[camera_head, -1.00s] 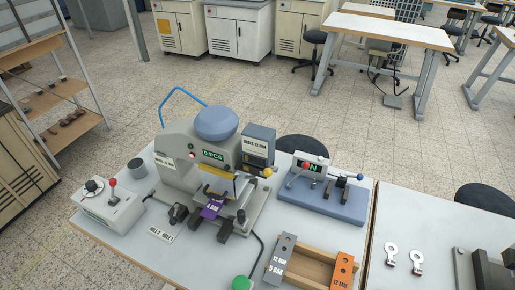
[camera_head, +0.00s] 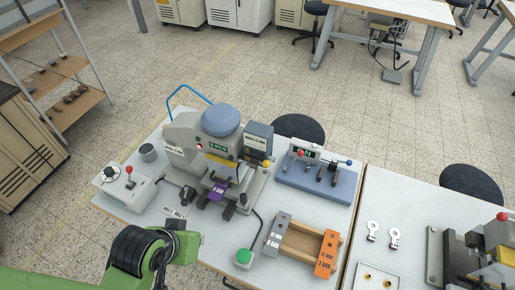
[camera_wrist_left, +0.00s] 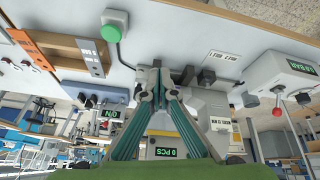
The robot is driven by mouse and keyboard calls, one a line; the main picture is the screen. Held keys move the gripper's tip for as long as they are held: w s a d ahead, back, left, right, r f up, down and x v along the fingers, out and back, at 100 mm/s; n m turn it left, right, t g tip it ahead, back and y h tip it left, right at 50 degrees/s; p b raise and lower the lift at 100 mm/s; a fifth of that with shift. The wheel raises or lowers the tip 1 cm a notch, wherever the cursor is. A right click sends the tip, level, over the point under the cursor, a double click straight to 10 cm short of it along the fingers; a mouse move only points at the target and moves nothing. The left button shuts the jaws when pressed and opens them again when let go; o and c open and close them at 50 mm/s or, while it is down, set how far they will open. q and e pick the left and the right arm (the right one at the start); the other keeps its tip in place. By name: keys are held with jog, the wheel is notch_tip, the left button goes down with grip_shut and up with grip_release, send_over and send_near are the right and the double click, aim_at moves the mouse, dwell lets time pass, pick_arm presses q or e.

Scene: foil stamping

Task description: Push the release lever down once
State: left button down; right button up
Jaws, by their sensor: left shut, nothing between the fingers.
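The press (camera_head: 203,140) with a blue-grey round top stands on the left table, its display reading "0 PCS". A yellow-ball lever (camera_head: 265,163) is on its right side. A red-ball lever (camera_head: 129,170) rises from the white control box (camera_head: 128,190) at left. Another red ball (camera_head: 300,153) is on the blue fixture (camera_head: 318,182). No label says which is the release lever. My left gripper (camera_head: 182,244) is in front of the press, apart from all levers; its fingers are closed together and empty in the left wrist view (camera_wrist_left: 157,82). My right gripper is not visible.
A green button (camera_head: 243,257) with a cable and a wooden tray (camera_head: 301,242) with grey and orange blocks lie at the front. A second table with machinery (camera_head: 485,255) is at right.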

pick_arm(q)
jog(key=w+d+r+n+t+h, duration=0.2)
jog(key=w+d+r, duration=0.3)
jog(key=w+r, duration=0.3)
jog(key=n+t+h, duration=0.2)
jog(key=n, duration=0.1)
send_near(269, 161)
notch_tip(269, 161, up, 3)
jog(key=a, duration=0.3)
jog(key=shift+s+f, duration=0.15)
jog(key=shift+s, duration=0.05)
jog(key=shift+f, duration=0.1)
jog(key=p+x, duration=0.2)
jog(key=x, duration=0.7)
jog(key=shift+w+d+f, duration=0.15)
jog(key=shift+w+f, duration=0.1)
jog(key=shift+f, duration=0.05)
jog(key=shift+f, duration=0.1)
